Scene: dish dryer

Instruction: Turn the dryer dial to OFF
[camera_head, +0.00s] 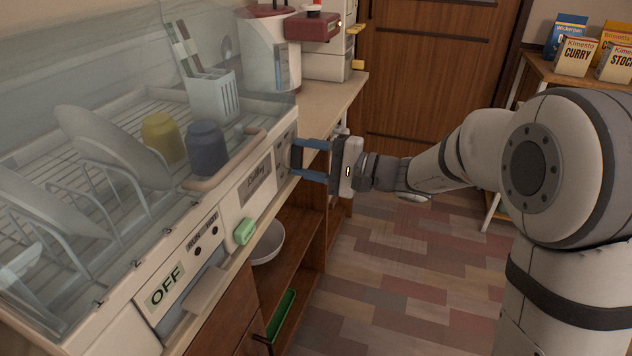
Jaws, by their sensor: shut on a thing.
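The dish dryer (130,283) stands along the left with a clear cover over its rack. Its front panel carries a label reading OFF (166,285) at the near end. My gripper (299,159) is at the far right end of this panel, its two blue fingers reaching left to it. The fingers are shut on the dial (296,154), a small dark part between their tips. The fingers partly hide it, and I cannot read its setting.
Plates (118,145), a yellow cup (163,137), a blue cup (207,148) and a utensil holder (214,97) are in the dryer. A green sponge (244,231) is at the panel's front. A white bowl (269,243) sits on the shelf below. The tiled floor is clear.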

